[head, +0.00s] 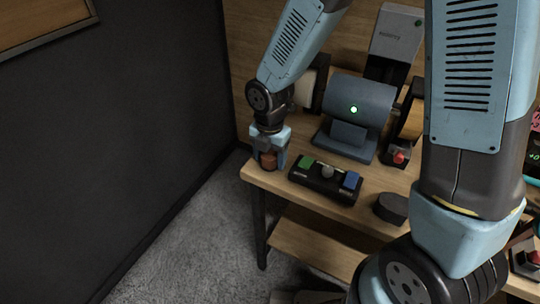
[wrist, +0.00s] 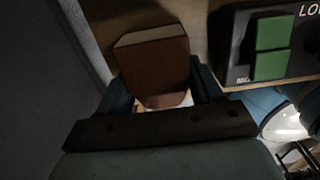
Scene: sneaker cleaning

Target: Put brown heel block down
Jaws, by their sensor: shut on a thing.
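The brown heel block (head: 268,160) is between the fingers of my gripper (head: 269,158), at the left end of the wooden workbench (head: 262,178) in the head view. In the wrist view the block (wrist: 154,68) shows a brown face and a paler top edge, with the gripper's blue fingers (wrist: 160,92) on both sides of it. My gripper is shut on the block. The block is close to the bench top. I cannot tell whether its underside touches the wood.
A black control box (head: 326,181) with green and blue buttons stands just right of my gripper; its green button (wrist: 271,48) shows in the wrist view. A black round piece (head: 391,208) lies further right. The bench's left edge is close.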

